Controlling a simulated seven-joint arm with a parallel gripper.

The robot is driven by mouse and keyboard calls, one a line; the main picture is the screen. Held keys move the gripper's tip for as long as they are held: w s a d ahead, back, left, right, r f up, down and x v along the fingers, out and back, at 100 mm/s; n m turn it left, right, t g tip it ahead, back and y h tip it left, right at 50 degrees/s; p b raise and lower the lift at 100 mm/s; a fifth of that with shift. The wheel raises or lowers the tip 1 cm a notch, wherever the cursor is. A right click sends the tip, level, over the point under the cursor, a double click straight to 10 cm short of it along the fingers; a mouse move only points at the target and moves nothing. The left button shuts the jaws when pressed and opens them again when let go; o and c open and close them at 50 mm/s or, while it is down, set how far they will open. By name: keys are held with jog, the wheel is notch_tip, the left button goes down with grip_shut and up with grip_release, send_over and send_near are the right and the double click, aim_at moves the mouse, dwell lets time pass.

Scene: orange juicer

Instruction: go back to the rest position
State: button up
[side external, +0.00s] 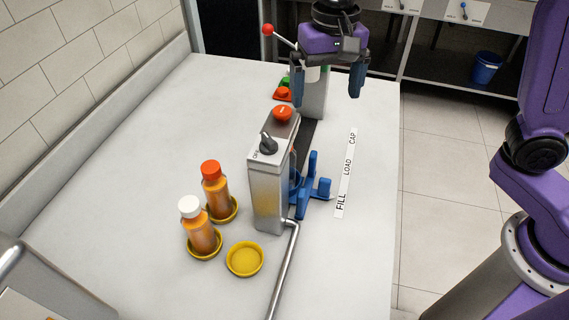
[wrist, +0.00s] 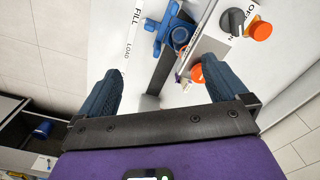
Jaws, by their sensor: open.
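My gripper (side external: 333,76) is open and empty, high over the far end of the white table (side external: 150,135). It is above and behind the juicer (side external: 268,185), a grey metal box with an orange button (side external: 282,113) and a dark knob (side external: 268,142) on top. In the wrist view the two blue fingers of my gripper (wrist: 160,88) are spread wide with nothing held between them. A blue bottle holder (side external: 312,188) sits beside the juicer on a dark rail, and it also shows in the wrist view (wrist: 165,30).
Two orange juice bottles, one red-capped (side external: 215,190) and one white-capped (side external: 200,228), stand in yellow dishes. A third yellow dish (side external: 245,259) is empty. A lever with a red ball (side external: 268,29) rises near my gripper. A label strip (side external: 346,172) lies right of the holder.

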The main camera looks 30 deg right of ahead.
aim_at(284, 110)
jog(key=w+a+m, duration=0.1)
jog(key=w, duration=0.1)
jog(key=w+a+m, duration=0.1)
jog(key=w+m, duration=0.1)
jog(key=w+a+m, duration=0.1)
jog(key=w+m, duration=0.1)
jog(key=shift+w+a+r, duration=0.2)
jog(key=shift+w+r, duration=0.1)
jog(key=shift+r, duration=0.1)
jog(key=shift+w+a+m, duration=0.2)
jog(key=shift+w+m, duration=0.3)
jog(key=shift+w, duration=0.05)
notch_tip(284, 110, down, 10)
jog(key=shift+r, duration=0.1)
notch_tip(284, 110, up, 10)
dwell(0.4)
jog(key=s+d+f+n, duration=0.4)
jog(key=s+d+n, duration=0.6)
jog(key=s, duration=0.5)
jog(key=s+d+f+n, duration=0.4)
jog(key=s+d+n, duration=0.7)
jog(key=s, duration=0.4)
jog(key=shift+s+d, duration=0.2)
jog(key=shift+s, duration=0.05)
dwell(1.0)
